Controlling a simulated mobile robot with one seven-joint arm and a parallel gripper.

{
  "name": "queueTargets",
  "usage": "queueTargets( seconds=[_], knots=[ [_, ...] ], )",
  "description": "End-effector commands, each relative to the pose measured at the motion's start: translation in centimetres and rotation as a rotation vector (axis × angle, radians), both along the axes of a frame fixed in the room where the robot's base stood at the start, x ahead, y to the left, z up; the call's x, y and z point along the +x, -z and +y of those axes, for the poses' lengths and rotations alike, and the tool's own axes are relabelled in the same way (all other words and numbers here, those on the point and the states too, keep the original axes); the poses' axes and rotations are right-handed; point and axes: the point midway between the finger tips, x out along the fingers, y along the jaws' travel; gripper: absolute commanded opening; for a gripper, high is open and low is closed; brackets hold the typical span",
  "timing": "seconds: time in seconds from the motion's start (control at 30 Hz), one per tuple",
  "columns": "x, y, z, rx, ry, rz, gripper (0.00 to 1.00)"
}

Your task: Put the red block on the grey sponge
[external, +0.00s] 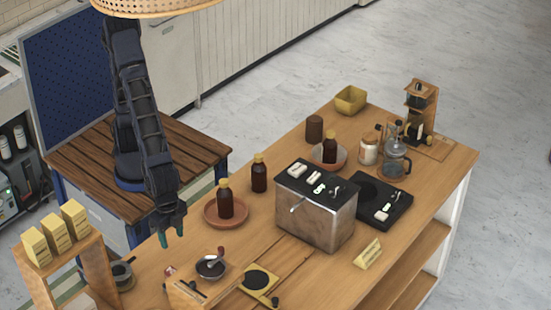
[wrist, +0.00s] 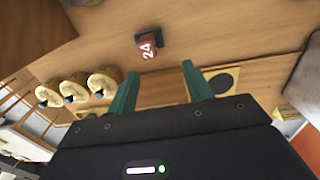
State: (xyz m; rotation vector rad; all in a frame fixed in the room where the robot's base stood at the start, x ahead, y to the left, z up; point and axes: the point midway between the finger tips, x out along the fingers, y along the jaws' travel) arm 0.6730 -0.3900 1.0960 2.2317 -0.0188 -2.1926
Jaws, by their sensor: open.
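The red block (wrist: 147,47), marked with a white "24", lies on the wooden counter ahead of my fingertips in the wrist view. It also shows small in the external view (external: 170,271), near the counter's front left. A dark patch borders it in the wrist view; I cannot tell whether this is shadow or another object. My gripper (external: 172,236) is open and empty above the counter, short of the block. Its two green fingers are spread apart in the wrist view (wrist: 160,72).
A terracotta saucer (external: 240,220) with a brown bottle (external: 225,201) stands right of my gripper. A dark bowl (external: 211,268) and a yellow board (external: 262,293) are near the block. A metal machine (external: 316,220) stands mid-counter. Yellow boxes (external: 55,232) sit on a stand at left.

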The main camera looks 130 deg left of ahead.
Motion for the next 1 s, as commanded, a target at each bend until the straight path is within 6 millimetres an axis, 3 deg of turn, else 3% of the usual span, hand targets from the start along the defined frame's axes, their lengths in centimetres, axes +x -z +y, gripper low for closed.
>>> queueTargets(
  seconds=[0.2, 0.5, 0.7, 1.0],
  knots=[
    [-2.5, -5.3, 7.0, -0.037, -0.008, -0.051, 0.50],
    [-7.9, -10.4, 15.6, -0.064, -0.007, -0.129, 0.50],
    [-12.3, -12.7, 20.4, -0.067, -0.006, -0.187, 0.50],
    [-19.7, -14.1, 26.2, -0.049, -0.005, -0.275, 0.50]
  ],
)
